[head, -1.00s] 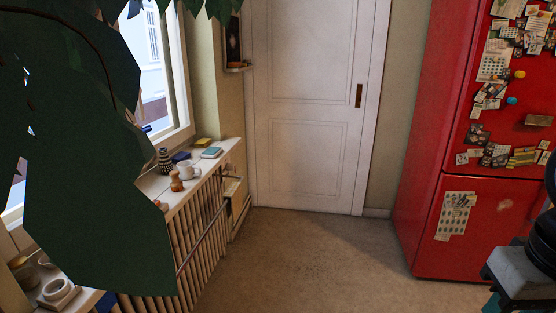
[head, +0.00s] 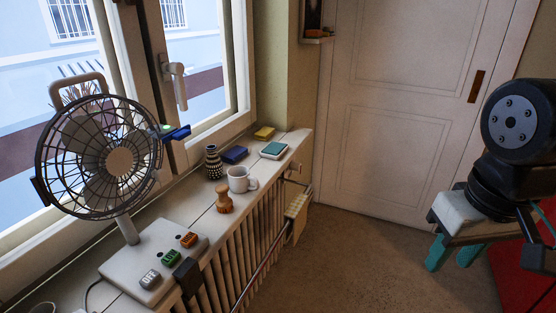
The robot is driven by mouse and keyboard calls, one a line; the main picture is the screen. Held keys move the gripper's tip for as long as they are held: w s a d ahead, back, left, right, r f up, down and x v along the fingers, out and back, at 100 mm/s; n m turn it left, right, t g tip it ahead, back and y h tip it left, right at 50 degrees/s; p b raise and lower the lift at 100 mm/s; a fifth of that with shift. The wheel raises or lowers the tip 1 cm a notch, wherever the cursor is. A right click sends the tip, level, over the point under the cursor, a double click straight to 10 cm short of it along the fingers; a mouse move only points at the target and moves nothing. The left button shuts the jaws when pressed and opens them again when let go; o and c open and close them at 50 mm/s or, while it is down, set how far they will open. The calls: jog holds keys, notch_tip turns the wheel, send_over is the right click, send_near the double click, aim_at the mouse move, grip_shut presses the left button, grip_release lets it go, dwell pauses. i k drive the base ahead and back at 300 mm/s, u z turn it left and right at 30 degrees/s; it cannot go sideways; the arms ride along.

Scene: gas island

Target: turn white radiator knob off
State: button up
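The radiator (head: 238,262) has pale vertical slats and stands under the window sill. A small pale shape (head: 294,169) at its far end, below the sill's corner, may be the white knob; it is too small to tell, and so is its setting. My gripper (head: 453,254) is at the right edge, in front of the door and well apart from the radiator. Its two teal fingers point down with a gap between them; it looks open and empty.
The sill (head: 190,213) holds a fan (head: 119,162) with buttons on its base, a mug (head: 240,180), a wooden figure (head: 224,200) and a patterned vase (head: 213,162). A cloth (head: 297,212) hangs on the radiator's rail. The floor (head: 355,265) is clear before the door (head: 405,110).

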aim_at(294, 166)
jog(key=k, duration=0.45)
jog(key=z, duration=0.8)
jog(key=i, duration=0.9)
jog(key=z, duration=0.5)
jog(key=i, duration=0.85)
jog(key=u, duration=0.65)
jog(key=i, duration=0.7)
jog(key=u, duration=0.45)
